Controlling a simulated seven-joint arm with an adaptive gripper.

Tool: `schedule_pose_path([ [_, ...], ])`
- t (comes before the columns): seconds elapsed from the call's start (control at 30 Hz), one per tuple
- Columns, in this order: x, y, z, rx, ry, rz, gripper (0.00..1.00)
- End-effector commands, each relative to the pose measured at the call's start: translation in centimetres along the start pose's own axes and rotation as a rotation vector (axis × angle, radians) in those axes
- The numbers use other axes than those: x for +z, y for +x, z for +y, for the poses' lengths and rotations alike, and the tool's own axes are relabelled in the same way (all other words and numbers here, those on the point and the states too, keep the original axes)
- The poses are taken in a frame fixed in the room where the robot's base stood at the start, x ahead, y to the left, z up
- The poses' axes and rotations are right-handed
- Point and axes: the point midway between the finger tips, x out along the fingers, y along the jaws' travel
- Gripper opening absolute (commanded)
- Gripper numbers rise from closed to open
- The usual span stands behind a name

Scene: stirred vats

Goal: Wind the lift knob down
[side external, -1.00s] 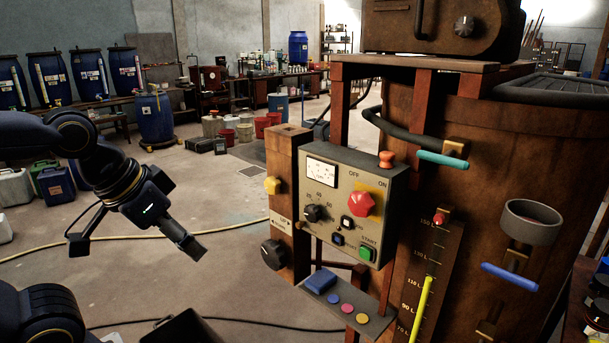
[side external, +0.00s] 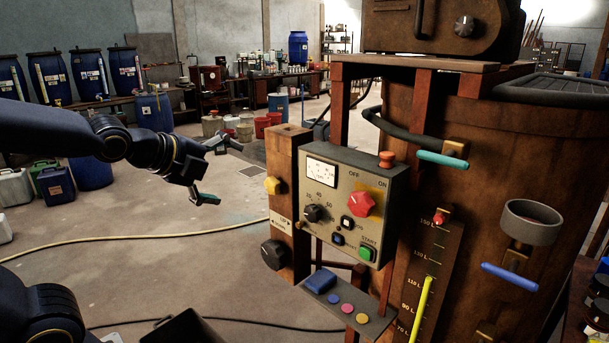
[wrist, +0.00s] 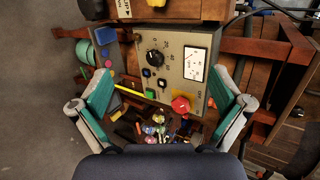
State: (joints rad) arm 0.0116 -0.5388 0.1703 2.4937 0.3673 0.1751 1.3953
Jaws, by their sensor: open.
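A black knob (side external: 272,253) sits low on the wooden post (side external: 290,155), beside a small label whose print I cannot read fully; it looks like the lift knob. In the wrist view the black knob (wrist: 92,8) is partly cut off at the top edge. My gripper (side external: 222,172) is open and empty. It is left of the post and higher than the black knob, touching nothing. In the wrist view its teal-padded fingers stand wide apart, with the control panel (wrist: 165,62) between and beyond them.
A yellow knob (side external: 272,185) is higher on the same post. The grey control panel (side external: 325,215) right of the post carries a red knob (side external: 362,204), a dial and buttons. A small shelf (side external: 350,310) juts out below.

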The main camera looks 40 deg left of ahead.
Motion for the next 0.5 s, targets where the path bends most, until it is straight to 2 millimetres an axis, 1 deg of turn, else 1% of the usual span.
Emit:
schedule_pose_path([
  [0.03,0.7,1.8,-0.1,-0.019,0.189,-0.004,1.0],
  [0.07,1.1,2.9,-0.3,-0.038,0.318,-0.007,1.0],
  [0.1,1.4,4.3,-0.3,-0.059,0.495,-0.009,1.0],
  [0.17,1.9,6.6,0.2,-0.083,0.763,-0.007,1.0],
  [0.2,2.1,8.1,0.9,-0.096,0.943,0.0,1.0],
  [0.27,2.4,10.4,2.7,-0.105,1.195,0.024,1.0],
  [0.3,2.4,11.7,4.1,-0.108,1.329,0.048,1.0],
  [0.37,2.5,13.2,6.4,-0.099,1.475,0.092,1.0],
  [0.4,2.7,14.0,8.1,-0.082,1.532,0.124,1.0],
  [0.47,3.1,14.8,10.5,-0.041,1.568,0.169,1.0],
  [0.5,3.5,15.2,12.0,-0.004,1.575,0.196,1.0],
])
